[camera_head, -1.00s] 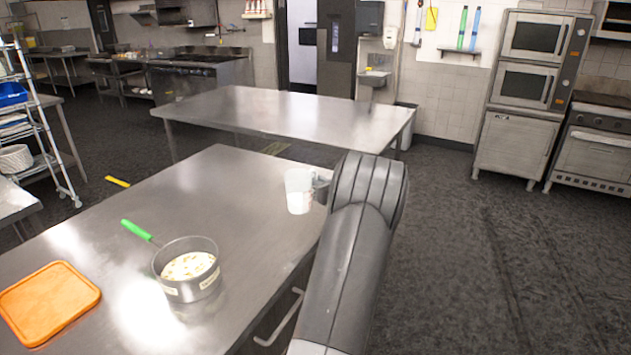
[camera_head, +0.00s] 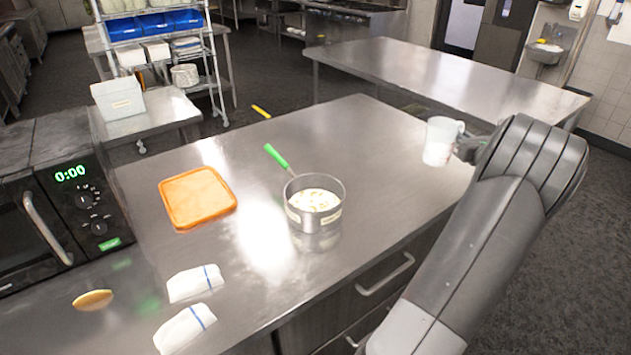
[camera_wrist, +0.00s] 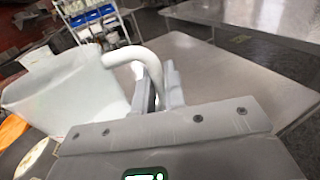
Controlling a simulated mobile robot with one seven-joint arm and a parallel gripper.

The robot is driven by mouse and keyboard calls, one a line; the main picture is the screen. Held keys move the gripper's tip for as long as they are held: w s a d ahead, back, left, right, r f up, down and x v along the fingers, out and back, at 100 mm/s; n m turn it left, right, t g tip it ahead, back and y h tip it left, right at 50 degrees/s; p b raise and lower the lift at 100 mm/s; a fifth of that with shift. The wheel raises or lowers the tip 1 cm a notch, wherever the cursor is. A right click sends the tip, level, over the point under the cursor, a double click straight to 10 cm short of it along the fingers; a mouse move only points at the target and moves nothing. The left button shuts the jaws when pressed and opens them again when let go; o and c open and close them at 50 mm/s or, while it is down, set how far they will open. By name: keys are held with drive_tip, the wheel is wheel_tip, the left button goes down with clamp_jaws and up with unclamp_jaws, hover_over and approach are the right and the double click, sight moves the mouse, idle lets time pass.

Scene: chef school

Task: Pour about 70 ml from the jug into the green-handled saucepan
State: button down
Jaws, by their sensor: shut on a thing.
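The green-handled saucepan (camera_head: 314,212) stands on the steel table, its green handle (camera_head: 276,156) pointing back and left. It holds something pale with light brown bits and has labels on its side. The white jug (camera_head: 438,142) is at the right part of the table, upright or nearly so. My gripper (camera_head: 468,148) is shut on the jug's handle, to the right of the saucepan. In the wrist view the jug (camera_wrist: 70,95) fills the left, with its handle (camera_wrist: 140,58) between the fingers. Its contents cannot be seen clearly.
An orange board (camera_head: 197,197) lies left of the saucepan. Two folded cloths (camera_head: 194,283) and a brown oval item (camera_head: 93,300) lie in front. A microwave (camera_head: 65,195) stands at the left edge. The steel table (camera_head: 380,115) is clear between saucepan and jug.

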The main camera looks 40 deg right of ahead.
drive_tip(key=w+a+n+y, duration=0.3)
drive_tip(key=a+y, duration=0.2)
drive_tip(key=a, duration=0.8)
drive_tip(key=w+a+n+y, duration=0.3)
drive_tip(key=a+y, duration=0.1)
drive_tip(key=a, duration=0.8)
drive_tip(key=w+a+n+y, duration=0.3)
drive_tip(key=a+y, duration=0.2)
drive_tip(key=a, duration=0.8)
drive_tip(key=shift+w+d+f, duration=0.1)
drive_tip(key=shift+d+f, duration=0.05)
drive_tip(key=shift+f, duration=1.85)
drive_tip(key=shift+w+d+f, duration=0.1)
drive_tip(key=shift+f, duration=1.9)
drive_tip(key=shift+w+h, duration=0.1)
drive_tip(key=shift+h, duration=0.2)
drive_tip(key=shift+w+d+f+m+g+p, duration=0.15)
drive_tip(key=shift+f+m+g, duration=0.25)
drive_tip(key=shift+m+g, duration=0.95)
drive_tip(key=shift+w+f+m+g+p, duration=0.1)
drive_tip(key=shift+f+m+g, duration=0.3)
drive_tip(key=shift+m+g, duration=0.95)
drive_tip(key=shift+w+d+f+m+g+p, duration=0.15)
drive_tip(key=shift+f+m+g, duration=0.25)
drive_tip(key=shift+m+g, duration=0.95)
